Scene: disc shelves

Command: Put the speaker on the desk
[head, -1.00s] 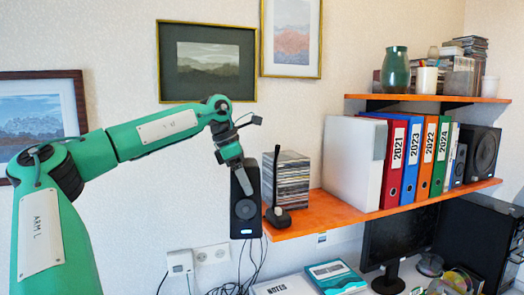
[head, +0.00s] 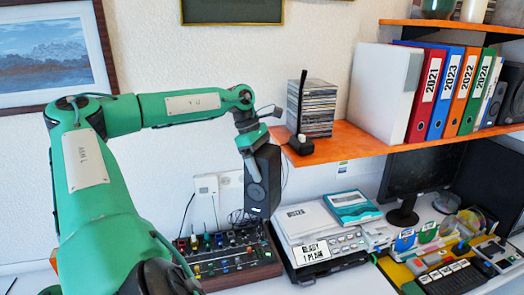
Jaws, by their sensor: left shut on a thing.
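The black speaker (head: 263,183) hangs in the air in front of the wall, left of the orange shelf's end and above the desk's back part. My left gripper (head: 252,155) is shut on its upper part from above, and the speaker is slightly tilted. The white desk (head: 222,287) runs along the bottom of the view, mostly covered by equipment. Another black speaker (head: 512,98) stands at the right end of the shelf. My right gripper is not in view.
A mixer (head: 228,252) with wooden sides and a grey device (head: 318,250) sit below the speaker. The orange shelf (head: 345,142) holds discs (head: 317,108), a dark stand and binders. A monitor (head: 420,180) stands at the right. Cables hang behind the held speaker.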

